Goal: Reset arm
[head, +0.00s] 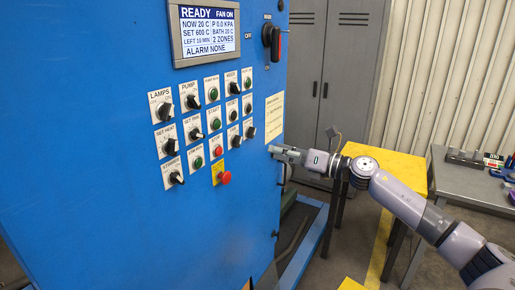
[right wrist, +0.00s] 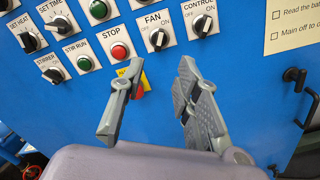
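My right gripper (head: 280,150) is in front of the right part of the blue control panel (head: 90,235), its arm coming in from the right. In the right wrist view, the gripper's two fingers (right wrist: 155,75) are spread apart with nothing between them. They are below the fan knob (right wrist: 158,38) and the control knob (right wrist: 203,25), seemingly clear of both. The left finger partly hides a red button on a yellow plate (right wrist: 139,92). My left gripper is not in view.
A display (head: 207,30) reads READY, FAN ON, ALARM NONE. A red mushroom button (head: 224,177) sits low on the panel. A yellow-topped table (head: 395,165), a grey table (head: 450,180) and grey lockers (head: 345,60) stand at right. A door handle (right wrist: 296,76) is right of the fingers.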

